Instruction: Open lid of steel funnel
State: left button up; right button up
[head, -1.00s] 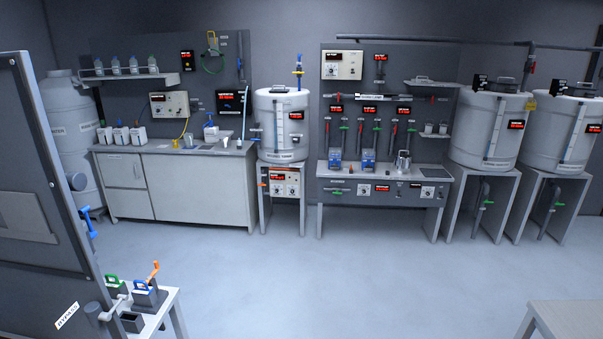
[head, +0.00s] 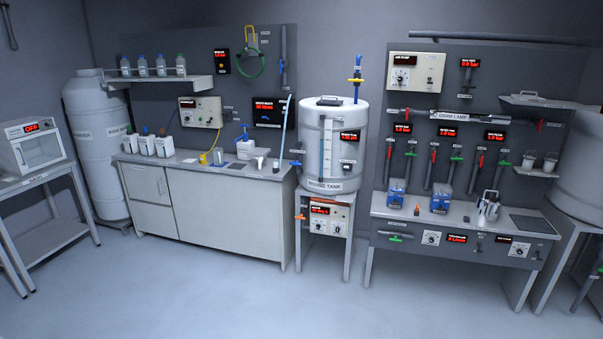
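I cannot make out a steel funnel with a lid for certain in the head view. A shiny steel vessel (head: 488,208) stands on the right workbench, too small to tell whether it has a lid. The white mixing tank (head: 345,165) in the middle has a dark flat piece (head: 333,101) on its top. Neither of my grippers is in view.
A long counter (head: 215,215) with bottles and small containers stands left of the tank. The right workbench (head: 455,225) carries blue pumps. A white tank (head: 97,150) and a metal table (head: 45,185) with an oven are at the left. The floor in front is clear.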

aim_at(259, 153)
jog(key=u, duration=0.3)
jog(key=i, duration=2.1)
jog(key=u, duration=0.7)
jog(key=i, duration=2)
jog(key=u, duration=0.25)
